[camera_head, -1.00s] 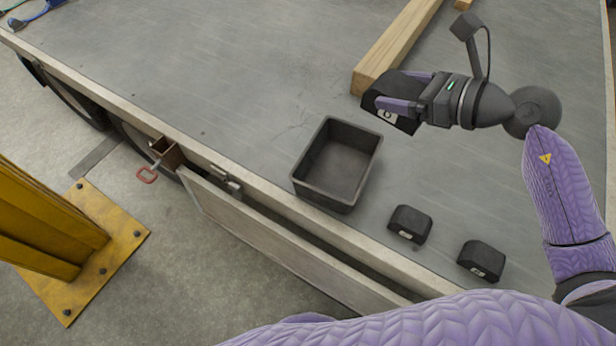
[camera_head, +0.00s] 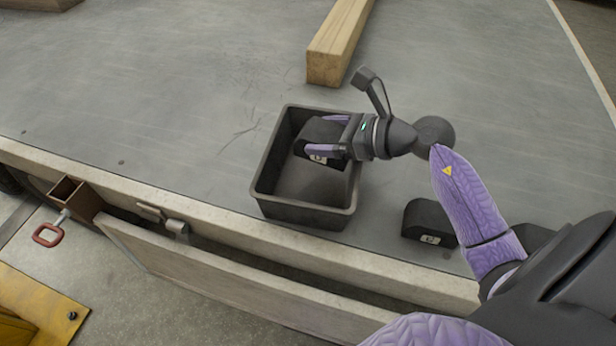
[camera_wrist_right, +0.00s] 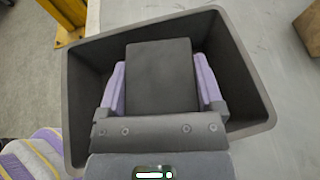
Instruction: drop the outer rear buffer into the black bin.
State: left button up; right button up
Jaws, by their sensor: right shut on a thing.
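A black block-shaped buffer (camera_head: 322,136) with a small white label is held between the purple fingers of my right gripper (camera_head: 326,138). It hangs over the opening of the black bin (camera_head: 300,215), towards its right and far side in the head view. In the right wrist view, the buffer (camera_wrist_right: 160,75) sits between both fingers, with the rim of the bin (camera_wrist_right: 250,85) all around it. The buffer looks level and within the outline of the bin; its exact height is hard to tell. My left gripper is not in view.
Another black buffer (camera_head: 430,222) stands on the grey trailer bed right of the bin, near my right arm. A wooden beam (camera_head: 337,45) lies beyond the bin. The bed's front edge (camera_head: 230,210) runs close before the bin. The bed left of the bin is clear.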

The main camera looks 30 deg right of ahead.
jog(key=shift+f, duration=0.4)
jog(key=shift+r, duration=0.15)
jog(key=o, duration=1.3)
jog(key=shift+s, duration=0.1)
jog(key=shift+s+d+r, duration=0.15)
jog(key=shift+s+d, duration=0.1)
jog(key=p+v, duration=0.2)
jog(key=v, duration=0.7)
jog(key=shift+p, duration=0.4)
